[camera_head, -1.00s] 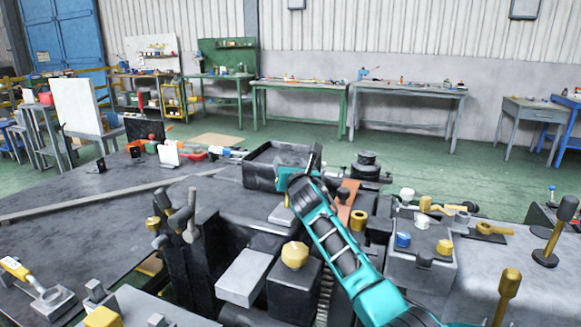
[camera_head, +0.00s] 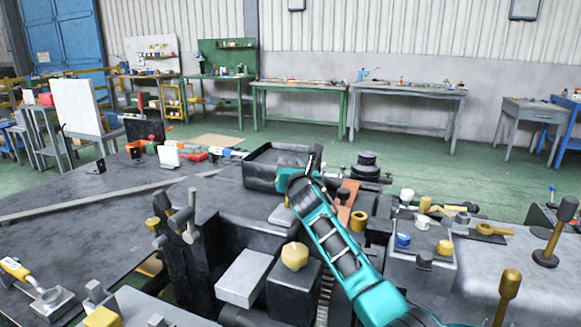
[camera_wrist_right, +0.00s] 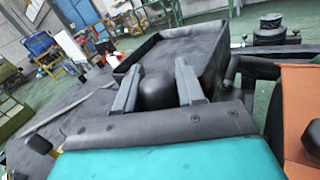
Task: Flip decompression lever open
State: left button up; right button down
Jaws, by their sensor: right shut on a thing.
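My right gripper (camera_head: 308,166) reaches in from the lower right in the head view, its teal arm stretched over the dark machine block. In the right wrist view its two grey fingers (camera_wrist_right: 158,73) stand on either side of a black rounded knob (camera_wrist_right: 157,92), which appears to be the end of the decompression lever. The gripper is shut on this knob. The rest of the lever is hidden behind the gripper body, so its angle cannot be told. My left gripper is not in view.
A dark open tray (camera_head: 262,166) lies just beyond the gripper. An orange-brown plate (camera_head: 349,200) and a grey box with coloured knobs (camera_head: 421,262) are close on the right. A yellow-topped black block (camera_head: 294,257) and upright levers (camera_head: 183,221) stand at the left.

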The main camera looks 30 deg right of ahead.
jog(key=shift+s+a+f+t+b, duration=0.1)
jog(key=shift+s+a+t+b, duration=0.25)
jog(key=shift+b, duration=0.45)
jog(key=shift+n, duration=0.3)
jog(key=shift+a+r+t, duration=0.15)
jog(key=shift+r+t, duration=0.1)
jog(key=c, duration=0.8)
grip_release()
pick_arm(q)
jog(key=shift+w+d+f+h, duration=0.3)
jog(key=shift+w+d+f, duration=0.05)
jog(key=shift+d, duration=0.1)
pick_arm(e)
jog(key=shift+r, duration=0.1)
jog(key=shift+s, duration=0.1)
pick_arm(q)
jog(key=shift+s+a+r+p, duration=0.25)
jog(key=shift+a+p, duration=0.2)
jog(key=shift+p, duration=0.2)
pick_arm(e)
jog(key=v, duration=1.2)
jog(key=shift+s+a, duration=0.25)
jog(key=shift+s, duration=0.1)
